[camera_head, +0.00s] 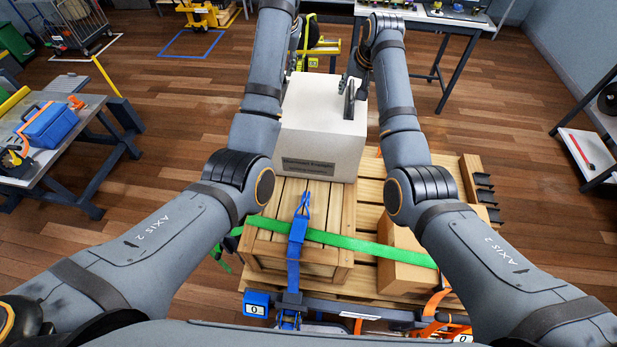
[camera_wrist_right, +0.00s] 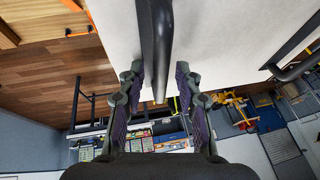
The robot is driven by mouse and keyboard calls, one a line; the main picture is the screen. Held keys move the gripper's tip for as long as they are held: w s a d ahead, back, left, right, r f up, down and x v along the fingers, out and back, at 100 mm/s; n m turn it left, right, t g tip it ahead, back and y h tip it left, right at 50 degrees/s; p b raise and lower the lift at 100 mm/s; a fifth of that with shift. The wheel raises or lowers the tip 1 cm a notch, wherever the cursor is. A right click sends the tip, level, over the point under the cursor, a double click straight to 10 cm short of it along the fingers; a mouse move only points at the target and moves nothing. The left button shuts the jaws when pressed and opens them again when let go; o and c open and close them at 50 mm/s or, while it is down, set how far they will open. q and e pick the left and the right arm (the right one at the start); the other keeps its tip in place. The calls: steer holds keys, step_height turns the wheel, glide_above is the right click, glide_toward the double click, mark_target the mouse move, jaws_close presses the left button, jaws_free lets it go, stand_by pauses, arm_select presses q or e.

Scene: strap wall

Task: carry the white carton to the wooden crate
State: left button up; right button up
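The white carton (camera_head: 315,140) stands upright with a dark label low on its near face. Its lower edge meets the wooden crate's (camera_head: 262,252) far top edge in the picture; whether it rests on it I cannot tell. A black handle (camera_head: 349,100) is on the carton's right part. My right gripper (camera_head: 353,80) is at this handle. In the right wrist view the right gripper's (camera_wrist_right: 157,80) fingers are apart on both sides of the handle (camera_wrist_right: 156,40), with gaps visible. A second handle (camera_wrist_right: 295,62) shows there. My left gripper (camera_head: 297,62) is at the carton's left, mostly hidden.
A blue strap (camera_head: 297,240) and a green strap (camera_head: 345,241) cross the crate. A cardboard box (camera_head: 398,265) is beside it on a wooden pallet (camera_head: 368,195). A bench with a blue toolbox (camera_head: 48,125) is at left, a shelf (camera_head: 590,155) at right.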

arm_select(q)
steer(key=shift+v, duration=1)
arm_select(e)
steer(key=v, duration=1.2)
